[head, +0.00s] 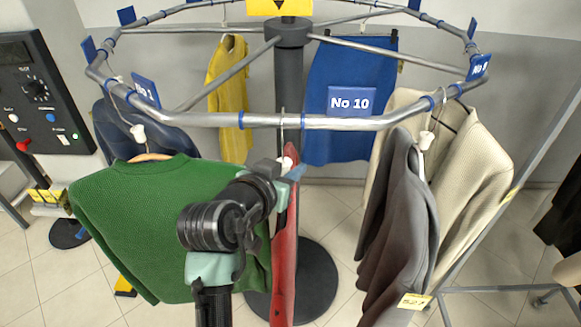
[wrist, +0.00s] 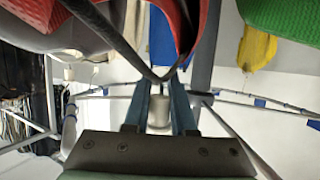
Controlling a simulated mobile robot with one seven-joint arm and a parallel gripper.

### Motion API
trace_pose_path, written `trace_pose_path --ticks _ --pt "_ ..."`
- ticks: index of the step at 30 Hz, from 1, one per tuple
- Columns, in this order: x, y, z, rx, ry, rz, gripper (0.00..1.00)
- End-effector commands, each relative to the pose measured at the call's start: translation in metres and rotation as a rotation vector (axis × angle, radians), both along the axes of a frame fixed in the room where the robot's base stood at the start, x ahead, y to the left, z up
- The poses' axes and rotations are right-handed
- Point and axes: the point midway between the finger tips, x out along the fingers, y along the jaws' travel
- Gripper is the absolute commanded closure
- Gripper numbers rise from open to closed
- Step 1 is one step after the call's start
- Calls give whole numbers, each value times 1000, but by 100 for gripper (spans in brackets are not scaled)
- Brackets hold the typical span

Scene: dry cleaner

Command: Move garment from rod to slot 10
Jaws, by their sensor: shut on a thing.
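The red garment (head: 284,245) hangs edge-on on a dark hanger in front of the ring's central post. It also shows at the top of the wrist view (wrist: 186,22). My gripper (head: 290,168) is shut on the white neck piece (wrist: 159,112) of this hanger; the blue fingers (wrist: 158,108) lie on either side of it. The hanger's hook (head: 282,122) reaches the front rail of the ring; I cannot tell whether the rail bears it. The blue "No 10" sign (head: 352,101) is on the front rail, right of the hook.
A green sweater (head: 140,220) hangs close left, near the "No 1" sign (head: 145,90). A grey jacket (head: 397,225) and a cream garment (head: 475,170) hang at right. Yellow (head: 228,95) and blue (head: 350,70) garments hang behind. A slanted metal bar (head: 520,178) stands at far right.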

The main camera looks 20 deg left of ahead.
Motion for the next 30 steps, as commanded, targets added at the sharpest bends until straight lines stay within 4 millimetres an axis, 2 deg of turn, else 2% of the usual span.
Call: trace_pose_path --ticks 14,15,20,30 --pt "0 0 -1 1 -2 0 100" --pt "0 0 -1 1 -2 0 69" --pt "0 0 -2 1 -1 0 41" --pt "-2 0 -3 0 1 0 41"
